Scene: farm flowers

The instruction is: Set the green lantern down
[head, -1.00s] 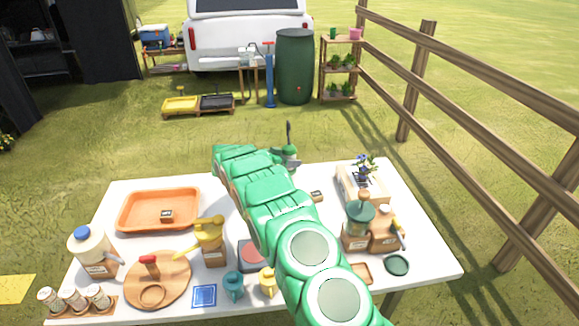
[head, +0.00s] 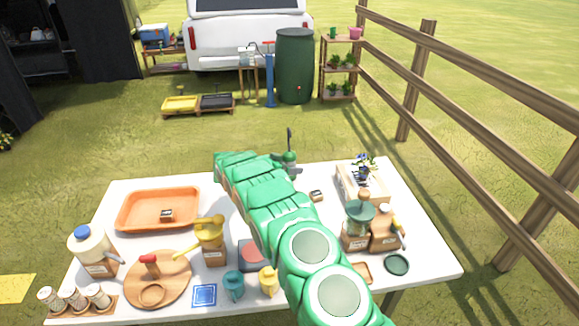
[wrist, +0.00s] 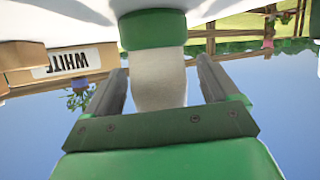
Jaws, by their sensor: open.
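In the wrist view, a pale cylinder with a green band (wrist: 152,29), which looks like the lantern, is between the two fingers of my gripper (wrist: 162,68). The fingers are open, one on each side of it, with gaps showing. Whether its base touches the table is hidden.
A planter box (head: 350,190) with blue flowers stands to the right; a box labelled WHITE (wrist: 62,66) shows in the wrist view. A small block (head: 316,196) lies nearby. An orange tray (head: 135,215) is at left.

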